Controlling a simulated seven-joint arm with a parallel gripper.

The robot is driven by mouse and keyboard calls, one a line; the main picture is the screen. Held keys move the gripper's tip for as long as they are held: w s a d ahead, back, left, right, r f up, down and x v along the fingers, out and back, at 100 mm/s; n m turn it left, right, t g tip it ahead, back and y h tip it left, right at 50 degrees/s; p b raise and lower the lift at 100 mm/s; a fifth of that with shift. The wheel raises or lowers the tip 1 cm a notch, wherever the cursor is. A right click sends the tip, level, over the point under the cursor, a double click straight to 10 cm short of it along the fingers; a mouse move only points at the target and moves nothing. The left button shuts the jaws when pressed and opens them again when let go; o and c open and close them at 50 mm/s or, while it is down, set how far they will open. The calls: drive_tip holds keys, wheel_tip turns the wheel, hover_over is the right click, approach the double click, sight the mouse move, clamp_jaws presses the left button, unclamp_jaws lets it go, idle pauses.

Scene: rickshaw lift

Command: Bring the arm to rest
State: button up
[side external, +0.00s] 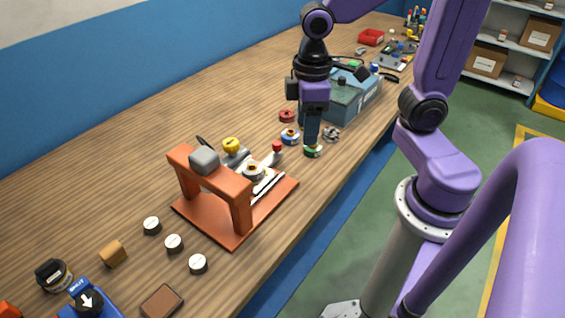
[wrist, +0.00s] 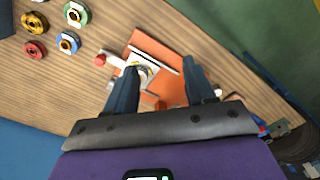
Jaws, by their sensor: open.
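My gripper (side external: 312,140) hangs fingers down over the right part of the bench, on the near side of a blue-grey toolbox. In the side view its fingertips overlap a green ring (side external: 312,152); I cannot tell the height between them. In the wrist view the two dark blue fingers of my gripper (wrist: 160,66) stand wide apart with nothing held between them. Beyond them lies the orange fixture (wrist: 165,45), whose orange base and arch (side external: 212,180) also show in the side view. A white part with a ring (side external: 253,170) sits on the fixture.
A red ring (side external: 287,116), a blue ring (side external: 290,136) and the toolbox (side external: 350,98) stand close to my gripper. Several white-topped pucks (side external: 174,243), a tan block (side external: 113,253) and a brown block (side external: 162,301) lie at the front left. The bench's far left stretch is clear.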

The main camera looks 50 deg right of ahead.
drive_tip(key=s+f+n, duration=0.1)
drive_tip(key=s+n, duration=0.3)
drive_tip(key=s, duration=0.7)
drive_tip(key=shift+s+f, duration=0.2)
drive_tip(key=shift+s, duration=0.05)
drive_tip(key=shift+d, duration=0.1)
idle(1.0)
